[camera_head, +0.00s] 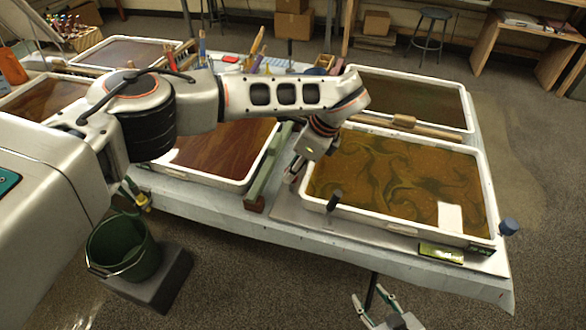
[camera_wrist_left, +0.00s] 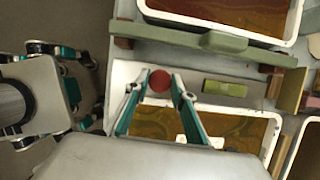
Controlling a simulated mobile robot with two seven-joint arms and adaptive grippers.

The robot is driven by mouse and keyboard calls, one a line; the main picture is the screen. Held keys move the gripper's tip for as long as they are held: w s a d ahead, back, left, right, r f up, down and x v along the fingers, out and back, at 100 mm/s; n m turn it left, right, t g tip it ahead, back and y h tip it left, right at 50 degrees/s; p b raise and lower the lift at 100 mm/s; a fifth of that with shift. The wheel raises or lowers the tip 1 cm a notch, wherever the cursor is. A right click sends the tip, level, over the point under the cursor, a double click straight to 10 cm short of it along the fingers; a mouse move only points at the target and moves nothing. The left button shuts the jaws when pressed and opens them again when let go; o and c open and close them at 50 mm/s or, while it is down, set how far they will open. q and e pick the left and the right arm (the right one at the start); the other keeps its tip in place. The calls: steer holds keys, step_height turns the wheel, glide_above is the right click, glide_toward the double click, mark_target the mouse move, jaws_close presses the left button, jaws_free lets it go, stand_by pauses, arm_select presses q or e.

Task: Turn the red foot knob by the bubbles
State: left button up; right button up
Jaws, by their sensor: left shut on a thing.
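The red foot knob (camera_wrist_left: 160,80) shows in the left wrist view at the edge of the pale base plate (camera_wrist_left: 125,75). My left gripper (camera_wrist_left: 157,86) is shut on it, with a fingertip on each side. In the head view my left gripper (camera_head: 294,170) is at the left end of the front marbling tray (camera_head: 400,224), and the red knob is hidden there. A green level vial (camera_wrist_left: 225,88) lies on the plate beside the knob. Another level (camera_head: 440,252) is at the tray's near edge. Their bubbles are too small to read. My right gripper (camera_head: 378,300) is open and empty.
A blue knob (camera_head: 508,227) stands at the plate's right corner and a dark knob (camera_head: 335,198) at the tray's near left. A green beam (camera_wrist_left: 220,45) runs close beside the plate. A green bucket (camera_head: 125,248) stands before the table.

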arm_select(q)
steer(key=shift+n, duration=0.6)
steer(key=o, duration=1.1)
steer(key=w+v, duration=0.1)
steer(key=v, duration=0.6)
steer(key=shift+s+d+r, duration=0.2)
steer(key=shift+s, duration=0.15)
